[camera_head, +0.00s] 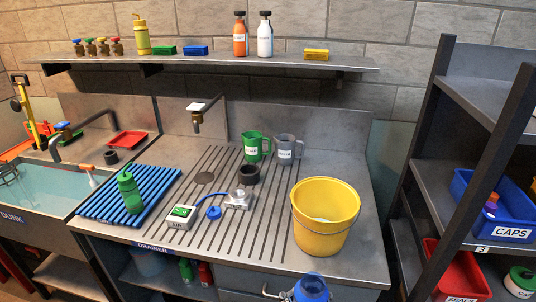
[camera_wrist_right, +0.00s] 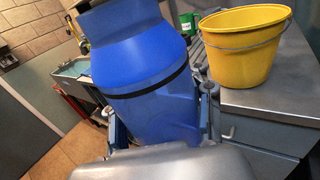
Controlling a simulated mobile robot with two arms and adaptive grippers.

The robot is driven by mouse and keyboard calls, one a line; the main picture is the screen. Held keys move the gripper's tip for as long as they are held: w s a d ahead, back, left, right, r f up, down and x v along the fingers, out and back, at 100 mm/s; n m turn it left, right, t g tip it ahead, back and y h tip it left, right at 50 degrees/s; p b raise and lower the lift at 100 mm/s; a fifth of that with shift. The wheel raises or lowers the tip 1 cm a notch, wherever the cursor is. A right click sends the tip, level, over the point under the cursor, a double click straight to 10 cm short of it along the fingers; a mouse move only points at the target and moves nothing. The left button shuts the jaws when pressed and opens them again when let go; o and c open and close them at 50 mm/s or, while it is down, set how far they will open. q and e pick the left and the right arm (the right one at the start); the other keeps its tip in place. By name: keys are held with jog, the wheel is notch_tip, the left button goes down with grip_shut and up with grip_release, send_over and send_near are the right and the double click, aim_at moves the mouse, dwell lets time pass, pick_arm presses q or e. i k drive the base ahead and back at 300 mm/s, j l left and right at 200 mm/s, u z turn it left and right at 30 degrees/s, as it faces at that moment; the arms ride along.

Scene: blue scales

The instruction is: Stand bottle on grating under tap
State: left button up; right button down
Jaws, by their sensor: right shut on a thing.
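A blue bottle (camera_head: 312,289) shows at the bottom edge of the head view, in front of the bench's front edge; its lower part is cut off. My right gripper (camera_head: 290,294) is shut on it. In the right wrist view the blue bottle (camera_wrist_right: 140,75) stands large and slightly tilted between the fingers of my right gripper (camera_wrist_right: 162,112). The tap (camera_head: 197,112) with a white top juts from the back panel. Below it the slotted grating (camera_head: 215,195) is set in the bench, with a round dark drain (camera_head: 204,178). My left gripper is out of view.
A yellow bucket (camera_head: 325,218) stands at the grating's right. A green bottle (camera_head: 130,192) stands on a blue mat (camera_head: 105,208) at left.

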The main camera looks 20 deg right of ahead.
aim_at(204, 178)
jog(key=i+j+z, duration=0.1)
jog(key=i+j, duration=0.15)
jog(key=j, duration=0.2)
jog(key=i+j+z, duration=0.1)
jog(key=i+j, duration=0.15)
jog(key=j, duration=0.2)
jog(key=i+j+z, duration=0.1)
jog(key=j, duration=0.35)
jog(key=i+j+z, duration=0.1)
jog(key=i+j, duration=0.2)
jog(key=j, duration=0.2)
jog(key=i+j+z, duration=0.1)
jog(key=j, duration=0.4)
jog(key=i+j+z, duration=0.15)
jog(key=j, duration=0.4)
jog(key=i+j+z, duration=0.1)
jog(key=j, duration=0.45)
jog(key=i+j+z, duration=0.1)
jog(key=i+j, duration=0.15)
jog(key=j, duration=0.3)
